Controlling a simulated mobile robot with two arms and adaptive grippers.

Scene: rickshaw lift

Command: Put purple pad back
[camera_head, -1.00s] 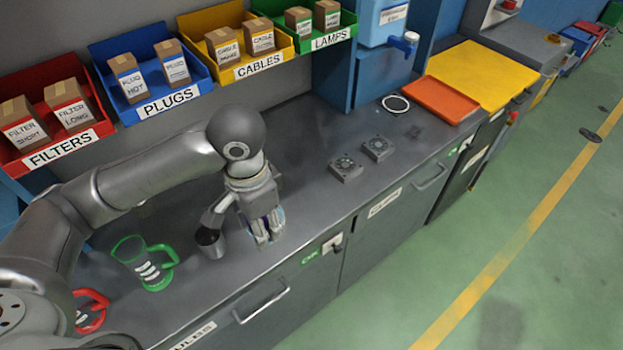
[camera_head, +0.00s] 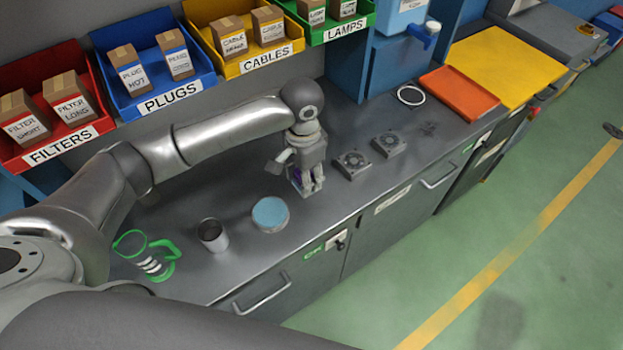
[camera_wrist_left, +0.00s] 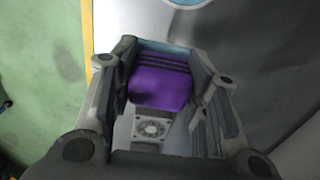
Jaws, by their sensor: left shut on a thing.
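My left gripper (camera_head: 309,188) is over the grey workbench, to the right of a round light-blue disc (camera_head: 270,213). It is shut on the purple pad (camera_wrist_left: 158,92), which shows between the fingers in the left wrist view with dark stripes along its far edge. In the head view only a small purple patch of the pad (camera_head: 296,176) shows, the rest hidden by the fingers. I cannot tell whether the pad touches the bench. My right gripper is not in view.
Two small grey fans (camera_head: 352,164) (camera_head: 389,144) lie right of the gripper. A metal cup (camera_head: 213,235) and a green-handled clear jug (camera_head: 148,258) stand to the left. Labelled bins (camera_head: 160,104) line the back. An orange tray (camera_head: 459,94) lies at the far right.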

